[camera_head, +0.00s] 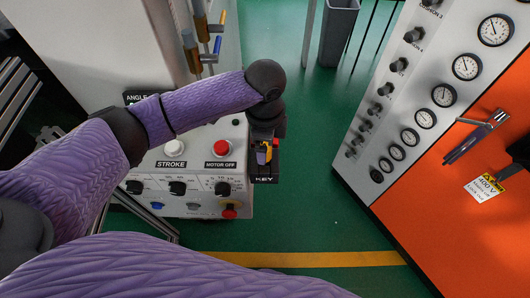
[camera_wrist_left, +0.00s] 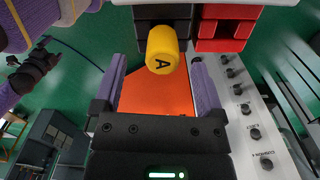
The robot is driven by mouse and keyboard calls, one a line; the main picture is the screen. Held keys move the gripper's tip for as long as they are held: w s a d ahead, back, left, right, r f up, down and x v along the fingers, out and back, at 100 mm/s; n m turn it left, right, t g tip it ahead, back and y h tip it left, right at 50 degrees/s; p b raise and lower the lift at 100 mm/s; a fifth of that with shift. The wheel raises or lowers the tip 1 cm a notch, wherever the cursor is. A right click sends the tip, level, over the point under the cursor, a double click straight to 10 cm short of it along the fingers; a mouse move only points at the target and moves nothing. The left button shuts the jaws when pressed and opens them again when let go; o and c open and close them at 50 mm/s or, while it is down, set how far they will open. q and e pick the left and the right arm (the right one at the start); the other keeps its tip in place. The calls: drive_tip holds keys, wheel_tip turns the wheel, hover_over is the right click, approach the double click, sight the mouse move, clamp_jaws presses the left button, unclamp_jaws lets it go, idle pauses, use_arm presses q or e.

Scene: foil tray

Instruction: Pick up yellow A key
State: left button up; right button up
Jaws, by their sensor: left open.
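The yellow A key (camera_wrist_left: 163,52) is a short yellow cylinder with a black A on its end, seated in a black holder. In the head view the yellow key (camera_head: 262,157) shows partly, by the black KEY plate (camera_head: 264,180) at the right side of the control panel. My left gripper (camera_wrist_left: 153,75) is open, with its two purple-padded fingers on either side of the key's line and a visible gap to the key. A dark shape on a purple arm at the left of the left wrist view looks like my right gripper (camera_wrist_left: 35,72); its jaws are unclear.
A red block (camera_wrist_left: 226,28) sits beside the key. The panel has a white STROKE button (camera_head: 174,148), a red MOTOR OFF button (camera_head: 222,148) and knobs. An orange cabinet (camera_head: 465,225) with gauges stands at right. Green floor lies open between them.

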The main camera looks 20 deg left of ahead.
use_arm(q)
wheel_tip(320, 180, down, 6)
drive_tip(key=shift+w+a+r+b, duration=0.1)
drive_tip(key=shift+r+b, duration=0.15)
drive_tip(key=shift+b, duration=0.35)
clamp_jaws()
